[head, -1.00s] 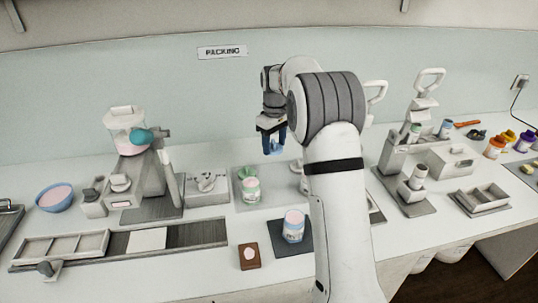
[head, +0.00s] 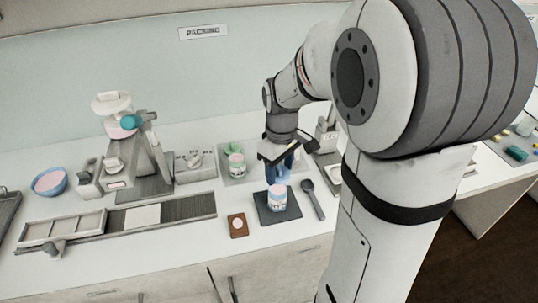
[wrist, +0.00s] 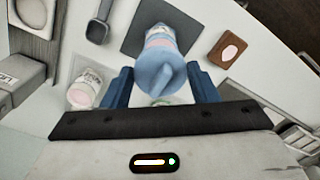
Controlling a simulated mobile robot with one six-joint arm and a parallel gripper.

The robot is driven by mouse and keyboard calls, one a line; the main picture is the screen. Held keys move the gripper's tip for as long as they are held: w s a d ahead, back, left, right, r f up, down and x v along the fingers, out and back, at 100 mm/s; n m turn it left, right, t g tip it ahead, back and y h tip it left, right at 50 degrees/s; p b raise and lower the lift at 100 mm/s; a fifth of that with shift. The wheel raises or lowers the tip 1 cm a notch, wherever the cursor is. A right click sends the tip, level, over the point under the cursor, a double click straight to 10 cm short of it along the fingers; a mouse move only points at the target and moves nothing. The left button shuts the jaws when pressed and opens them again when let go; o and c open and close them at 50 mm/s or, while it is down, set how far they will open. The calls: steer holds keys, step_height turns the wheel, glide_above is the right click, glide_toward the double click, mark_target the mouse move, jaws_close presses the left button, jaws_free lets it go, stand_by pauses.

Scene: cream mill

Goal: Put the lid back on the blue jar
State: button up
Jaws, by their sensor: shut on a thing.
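The blue jar (head: 277,200) stands upright on a dark square mat (head: 266,214), its top showing pink. My gripper (head: 281,170) is above and slightly behind the jar in the head view. In the wrist view my gripper (wrist: 163,86) is shut on the light blue lid (wrist: 167,78), its knob pointing towards the camera. The lid covers most of the jar in the wrist view, so the gap between lid and rim cannot be judged there. In the head view the lid is small and partly hidden by the fingers, apart from the jar.
A dark spoon (head: 313,200) lies right of the mat. A brown tile with a pink spot (head: 237,226) lies to the left. A jar with green on top (head: 237,165) stands on a grey tray behind. A long grey rack (head: 120,222) fills the left front.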

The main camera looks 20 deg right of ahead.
steer(key=shift+f+b, duration=1.65)
steer(key=shift+f, duration=0.6)
steer(key=shift+f+b, duration=0.45)
steer(key=shift+f, duration=0.15)
stand_by(0.6)
steer(key=o, duration=1)
steer(key=shift+o, duration=0.8)
steer(key=o, duration=0.3)
steer(key=shift+r+p, duration=1.75)
steer(key=shift+r, duration=0.55)
